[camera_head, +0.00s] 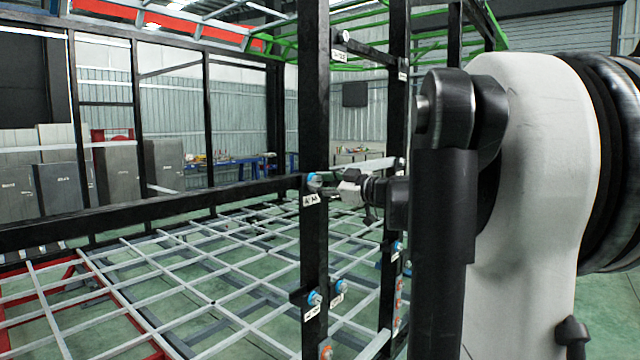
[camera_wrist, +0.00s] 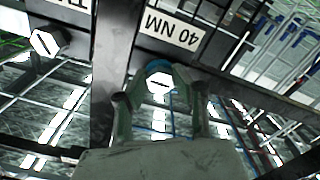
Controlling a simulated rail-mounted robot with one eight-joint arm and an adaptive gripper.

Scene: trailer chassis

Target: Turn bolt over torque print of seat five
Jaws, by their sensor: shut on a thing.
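My gripper (camera_head: 332,191) is at the black upright post (camera_head: 314,100) in the head view. In the wrist view my gripper (camera_wrist: 160,92) has its two fingers on either side of a light bolt head (camera_wrist: 159,83) with a dark slot mark, and it is shut on this bolt. A blue ring (camera_wrist: 158,66) shows behind the bolt head. A white print reading 40 NM (camera_wrist: 174,29) sits beside the bolt, upside down in the wrist view. In the head view the bolt's blue ring (camera_head: 314,179) shows above a small white label (camera_head: 311,199). I cannot tell a seat number.
Another hex bolt (camera_wrist: 48,40) with a partly cut-off label (camera_wrist: 72,5) is at the wrist view's upper left. Lower bolts with blue rings (camera_head: 314,298) are on the post. A second post (camera_head: 397,130) stands behind. A grid of bars (camera_head: 180,280) spreads below left.

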